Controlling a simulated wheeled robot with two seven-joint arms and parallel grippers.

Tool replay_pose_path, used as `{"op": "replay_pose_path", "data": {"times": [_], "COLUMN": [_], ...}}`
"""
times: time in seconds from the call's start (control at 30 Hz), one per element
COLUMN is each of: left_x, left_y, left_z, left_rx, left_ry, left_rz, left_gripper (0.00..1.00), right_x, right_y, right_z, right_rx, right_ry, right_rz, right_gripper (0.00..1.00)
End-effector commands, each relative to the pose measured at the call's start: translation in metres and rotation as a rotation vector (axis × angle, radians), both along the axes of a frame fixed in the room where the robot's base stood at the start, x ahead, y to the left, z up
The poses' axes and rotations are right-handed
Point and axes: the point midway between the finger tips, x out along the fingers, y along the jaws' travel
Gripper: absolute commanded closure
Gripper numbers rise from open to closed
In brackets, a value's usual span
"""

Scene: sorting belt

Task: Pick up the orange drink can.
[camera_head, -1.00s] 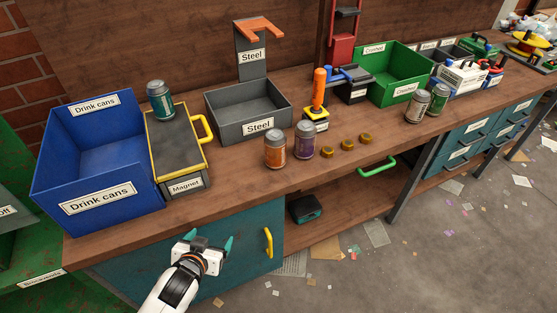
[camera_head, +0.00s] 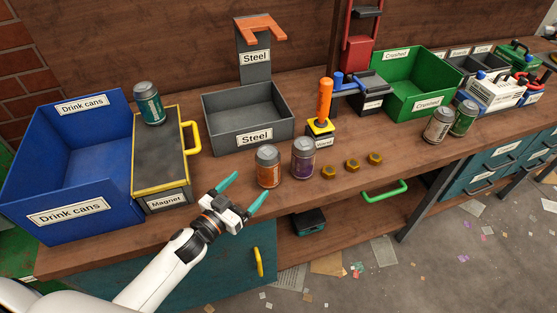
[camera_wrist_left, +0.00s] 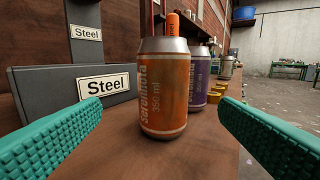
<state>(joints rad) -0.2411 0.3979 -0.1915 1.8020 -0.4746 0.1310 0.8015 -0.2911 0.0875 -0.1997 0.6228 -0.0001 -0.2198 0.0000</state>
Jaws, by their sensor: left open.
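The orange drink can (camera_head: 268,167) stands upright on the bench near its front edge, in front of the steel bin. In the left wrist view the orange can (camera_wrist_left: 164,90) stands ahead, between the two teal fingers and beyond their tips. My left gripper (camera_head: 247,190) is open and empty, just in front and to the left of the can, apart from it. A purple can (camera_head: 303,158) stands close to the right of the orange can; it is partly hidden behind it in the left wrist view (camera_wrist_left: 198,78). My right gripper is not in view.
A grey steel bin (camera_head: 237,145) stands behind the can. A blue drink-cans bin (camera_head: 70,215) and a magnet box (camera_head: 160,170) are at left. Several brass nuts (camera_head: 352,165) lie right of the purple can.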

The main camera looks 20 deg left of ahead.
Motion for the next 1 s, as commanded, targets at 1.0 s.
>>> {"op": "replay_pose_path", "data": {"times": [1.0], "left_x": [0.108], "left_y": [-0.045], "left_z": [0.006], "left_rx": [-0.002], "left_ry": [-0.002], "left_rz": [-0.003], "left_gripper": [0.16], "right_x": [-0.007], "right_y": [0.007], "right_z": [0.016], "right_rx": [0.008], "right_ry": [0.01], "right_rz": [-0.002], "right_gripper": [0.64]}}
